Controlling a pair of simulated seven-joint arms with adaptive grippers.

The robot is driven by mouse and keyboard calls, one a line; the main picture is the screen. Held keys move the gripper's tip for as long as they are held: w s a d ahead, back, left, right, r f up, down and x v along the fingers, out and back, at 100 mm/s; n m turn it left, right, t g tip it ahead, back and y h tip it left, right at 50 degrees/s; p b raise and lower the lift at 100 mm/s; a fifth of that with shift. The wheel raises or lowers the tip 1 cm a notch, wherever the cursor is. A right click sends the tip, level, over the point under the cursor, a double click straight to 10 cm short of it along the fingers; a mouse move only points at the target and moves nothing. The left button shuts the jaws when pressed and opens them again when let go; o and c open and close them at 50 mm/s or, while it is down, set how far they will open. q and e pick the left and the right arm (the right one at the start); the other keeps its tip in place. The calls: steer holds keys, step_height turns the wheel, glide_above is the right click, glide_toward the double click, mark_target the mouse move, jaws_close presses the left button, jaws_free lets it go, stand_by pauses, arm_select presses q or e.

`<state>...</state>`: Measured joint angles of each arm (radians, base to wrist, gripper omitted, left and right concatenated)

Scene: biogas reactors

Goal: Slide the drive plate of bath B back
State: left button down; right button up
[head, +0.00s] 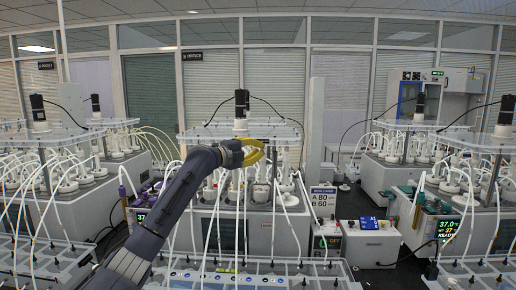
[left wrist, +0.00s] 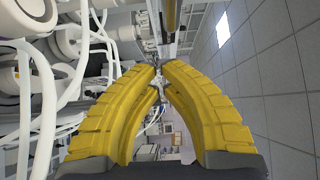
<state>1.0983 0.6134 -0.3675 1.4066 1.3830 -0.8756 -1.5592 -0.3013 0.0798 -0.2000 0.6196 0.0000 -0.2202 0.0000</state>
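The centre bath (head: 267,222) is a white unit with a clear drive plate (head: 205,132) on top and a black motor (head: 241,104) standing in the middle. I cannot read a letter on it that marks it as bath B. My left gripper (head: 259,150) has yellow fingers and is at the plate's front, just right of the motor's line. In the left wrist view the fingertips (left wrist: 160,66) come almost together, near a narrow grey and brown structure beyond. I see nothing clearly held between them. My right gripper is not in view.
Similar baths with clear plates stand at left (head: 60,137) and right (head: 480,143). White tubes and bottles crowd under the plates. A control box (head: 362,243) stands right of centre, and grey racks (head: 275,275) line the front.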

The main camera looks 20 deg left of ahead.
mark_target(266, 145)
arm_select(q)
steer(key=shift+w+a, duration=0.35)
steer(key=shift+w, duration=0.55)
steer(key=shift+w+a, duration=0.3)
steer(key=shift+w, duration=0.6)
